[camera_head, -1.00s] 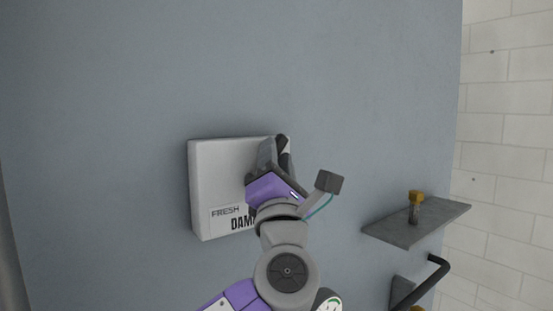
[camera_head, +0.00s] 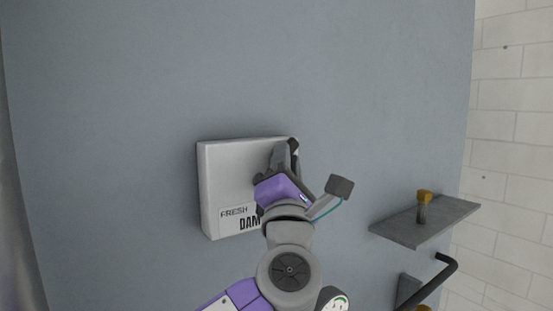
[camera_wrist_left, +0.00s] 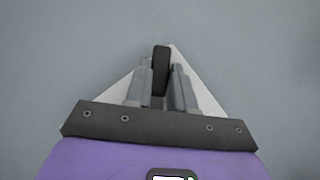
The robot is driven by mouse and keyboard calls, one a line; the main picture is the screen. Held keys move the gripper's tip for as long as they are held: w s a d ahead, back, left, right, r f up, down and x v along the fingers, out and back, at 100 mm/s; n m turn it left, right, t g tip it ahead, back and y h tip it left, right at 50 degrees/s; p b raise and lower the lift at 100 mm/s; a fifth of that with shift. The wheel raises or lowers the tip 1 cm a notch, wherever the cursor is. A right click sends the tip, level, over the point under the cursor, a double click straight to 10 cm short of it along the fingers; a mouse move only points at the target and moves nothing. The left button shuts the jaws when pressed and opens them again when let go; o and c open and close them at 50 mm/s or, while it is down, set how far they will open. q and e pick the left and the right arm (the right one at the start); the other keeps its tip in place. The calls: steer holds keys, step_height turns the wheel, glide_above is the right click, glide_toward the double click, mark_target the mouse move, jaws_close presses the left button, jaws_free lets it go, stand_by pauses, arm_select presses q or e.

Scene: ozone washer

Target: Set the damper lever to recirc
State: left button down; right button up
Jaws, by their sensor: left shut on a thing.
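The white damper box (camera_head: 228,176) is fixed to the grey wall panel in the head view. Its label (camera_head: 236,218) reads "FRESH" and part of "DAM"; the rest is hidden behind my left gripper. The black damper lever (camera_head: 294,147) shows its tip near the box's upper right corner. My left gripper (camera_head: 283,158) is shut on the lever. The left wrist view shows the dark lever (camera_wrist_left: 161,70) between the two grey fingers (camera_wrist_left: 160,88). The recirc marking is hidden. My right gripper is not in view.
A grey shelf (camera_head: 408,234) with a brass-topped bolt (camera_head: 424,207) juts out at the right. A black bar handle (camera_head: 433,281) is below it. A pale brick wall (camera_head: 510,140) lies beyond the panel's right edge. The panel above the box is bare.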

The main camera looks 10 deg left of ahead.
arm_select(q)
steer(key=c, duration=1)
jaws_free()
steer(key=shift+w+a, duration=0.1)
steer(key=shift+w, duration=0.05)
steer(key=shift+o, duration=0.2)
steer(key=b+v, duration=0.3)
steer(key=v, duration=0.4)
steer(key=shift+s+f, duration=0.15)
steer(key=shift+s, duration=0.2)
